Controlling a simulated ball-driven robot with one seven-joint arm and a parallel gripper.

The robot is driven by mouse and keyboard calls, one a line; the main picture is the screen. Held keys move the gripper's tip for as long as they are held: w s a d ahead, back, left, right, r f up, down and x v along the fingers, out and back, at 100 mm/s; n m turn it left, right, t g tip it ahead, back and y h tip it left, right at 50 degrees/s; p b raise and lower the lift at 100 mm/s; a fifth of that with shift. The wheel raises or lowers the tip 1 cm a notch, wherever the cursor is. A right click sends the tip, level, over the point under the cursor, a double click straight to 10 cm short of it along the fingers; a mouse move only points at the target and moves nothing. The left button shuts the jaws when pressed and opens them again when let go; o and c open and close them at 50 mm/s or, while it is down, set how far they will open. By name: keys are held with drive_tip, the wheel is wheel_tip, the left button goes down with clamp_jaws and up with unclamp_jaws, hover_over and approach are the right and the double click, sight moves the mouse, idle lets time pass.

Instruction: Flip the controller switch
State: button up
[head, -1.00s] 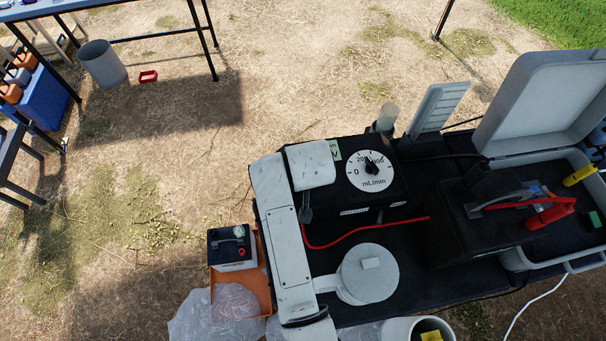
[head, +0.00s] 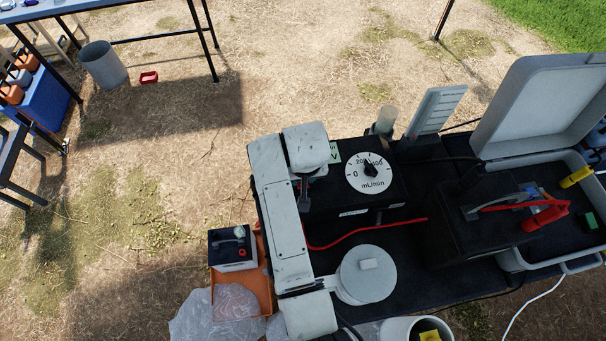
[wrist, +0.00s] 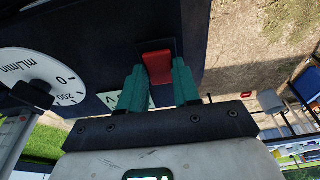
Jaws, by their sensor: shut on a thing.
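The controller is a black box (head: 395,195) with a white mL/min dial (head: 369,172), near the left end of the dark work surface. Its dial also shows in the wrist view (wrist: 40,82). The red switch (wrist: 158,68) sits on the box face in the wrist view. My gripper (wrist: 159,72) has teal fingers, one on each side of the red switch, and is shut on it. In the head view my white arm and wrist cover the switch and the fingertips. The exact tilt of the switch is hard to tell.
A red cable (head: 370,235) runs across the surface to a black battery-like box (head: 480,225). An open grey case (head: 545,95) is at the right. An orange tray (head: 263,290) lies at the left.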

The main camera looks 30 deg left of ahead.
drive_tip(key=shift+w+a+g+h+b, duration=0.25)
drive_tip(key=shift+g+h+b, duration=0.2)
drive_tip(key=shift+g+h, duration=0.45)
drive_tip(key=o, duration=1.1)
drive_tip(key=shift+c, duration=0.2)
wheel_tip(320, 180, up, 11)
drive_tip(key=shift+b, duration=0.45)
drive_tip(key=shift+f, duration=0.15)
